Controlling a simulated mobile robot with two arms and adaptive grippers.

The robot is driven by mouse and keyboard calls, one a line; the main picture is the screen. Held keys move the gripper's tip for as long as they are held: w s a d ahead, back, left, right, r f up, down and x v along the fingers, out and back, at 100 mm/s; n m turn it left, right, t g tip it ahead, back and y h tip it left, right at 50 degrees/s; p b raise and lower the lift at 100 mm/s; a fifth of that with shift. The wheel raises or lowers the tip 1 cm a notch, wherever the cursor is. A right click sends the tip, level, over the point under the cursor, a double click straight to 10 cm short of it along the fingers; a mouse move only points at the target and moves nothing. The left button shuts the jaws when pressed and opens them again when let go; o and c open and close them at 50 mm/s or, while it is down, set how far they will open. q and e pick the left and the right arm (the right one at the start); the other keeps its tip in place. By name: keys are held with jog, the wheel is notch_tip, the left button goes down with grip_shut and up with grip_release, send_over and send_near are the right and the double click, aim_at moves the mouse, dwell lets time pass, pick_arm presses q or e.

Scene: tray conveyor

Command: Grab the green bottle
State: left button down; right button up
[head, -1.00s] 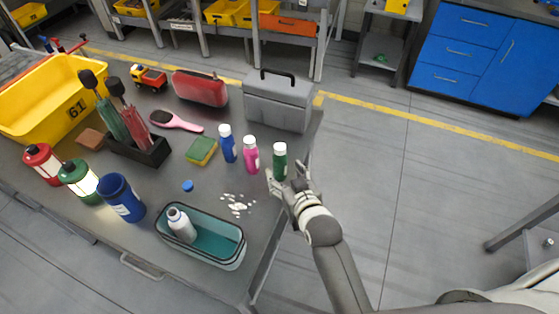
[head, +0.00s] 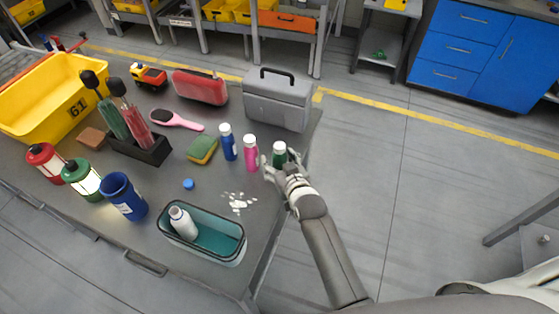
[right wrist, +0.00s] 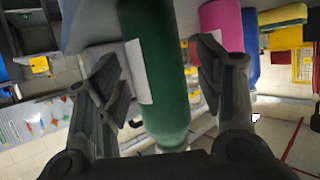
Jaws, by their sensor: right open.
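The green bottle (head: 280,153) with a white cap stands upright near the right edge of the grey table, right of the pink bottle (head: 250,154). My right gripper (head: 282,166) is at it, open, with fingers on either side, and hides its lower part in the head view. In the right wrist view the green bottle (right wrist: 160,75), with a white label, lies between the two open fingers (right wrist: 165,85). Gaps show between the bottle and the fingers. My left gripper is not in view.
A blue bottle (head: 227,143) stands left of the pink one. A grey toolbox (head: 277,102) is behind the bottles. White pills (head: 238,202) lie in front, near a teal container (head: 226,250) holding a white bottle (head: 182,222). Open floor lies to the right.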

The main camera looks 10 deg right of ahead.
jog(key=c, duration=1.2)
jog(key=shift+r, duration=0.15)
